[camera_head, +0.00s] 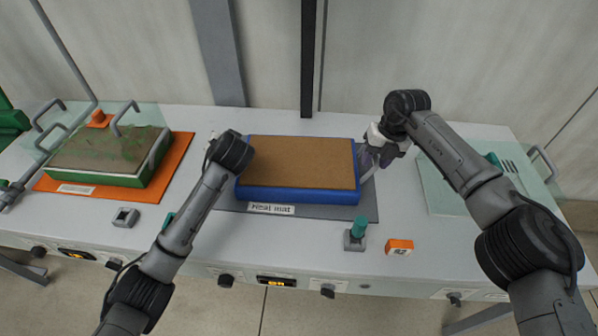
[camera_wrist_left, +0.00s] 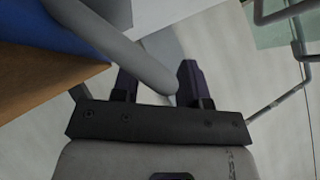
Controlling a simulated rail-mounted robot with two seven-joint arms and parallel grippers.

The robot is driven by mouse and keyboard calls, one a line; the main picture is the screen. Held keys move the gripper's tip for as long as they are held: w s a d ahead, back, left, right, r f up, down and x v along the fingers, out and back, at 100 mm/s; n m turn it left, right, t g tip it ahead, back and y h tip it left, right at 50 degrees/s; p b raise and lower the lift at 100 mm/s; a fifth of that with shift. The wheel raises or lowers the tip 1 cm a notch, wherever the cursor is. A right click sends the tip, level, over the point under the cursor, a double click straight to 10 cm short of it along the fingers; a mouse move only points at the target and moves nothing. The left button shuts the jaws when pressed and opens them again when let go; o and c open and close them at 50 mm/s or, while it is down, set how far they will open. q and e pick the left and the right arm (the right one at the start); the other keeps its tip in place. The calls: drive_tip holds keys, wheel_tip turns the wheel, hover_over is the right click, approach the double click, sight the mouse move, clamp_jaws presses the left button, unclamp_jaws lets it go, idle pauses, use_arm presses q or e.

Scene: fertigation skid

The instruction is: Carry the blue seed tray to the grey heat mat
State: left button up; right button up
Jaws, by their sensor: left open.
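The blue seed tray (camera_head: 300,196), filled level with brown soil, rests on the grey heat mat (camera_head: 338,212), whose label shows at the front. In the left wrist view the tray's blue wall (camera_wrist_left: 35,28) is at upper left, and a grey handle bar (camera_wrist_left: 105,32) slants down toward the fingers. My left gripper (camera_wrist_left: 158,75) is open at this bar; in the head view my own wrist hides its fingers at the tray's left side. My right gripper (camera_head: 371,160) is at the tray's right handle; whether its jaws are closed is unclear.
A green tray (camera_head: 125,181) with a clear cover sits on an orange mat (camera_head: 180,150) at left. A teal-knobbed block (camera_head: 355,240) and an orange box (camera_head: 399,246) stand near the front edge. A pale glass panel (camera_head: 440,195) lies at right.

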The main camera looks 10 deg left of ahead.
use_arm(q)
drive_tip(key=shift+d+r, duration=0.1)
use_arm(e)
drive_tip(key=shift+r, duration=0.35)
use_arm(q)
drive_tip(key=v, duration=1.1)
drive_tip(key=shift+s+r, duration=0.2)
drive_tip(key=shift+s, duration=0.1)
use_arm(e)
wheel_tip(320, 180, up, 11)
drive_tip(key=d, duration=0.2)
drive_tip(key=shift+d, duration=0.2)
use_arm(q)
drive_tip(key=shift+d, duration=0.1)
use_arm(e)
drive_tip(key=shift+w, duration=0.1)
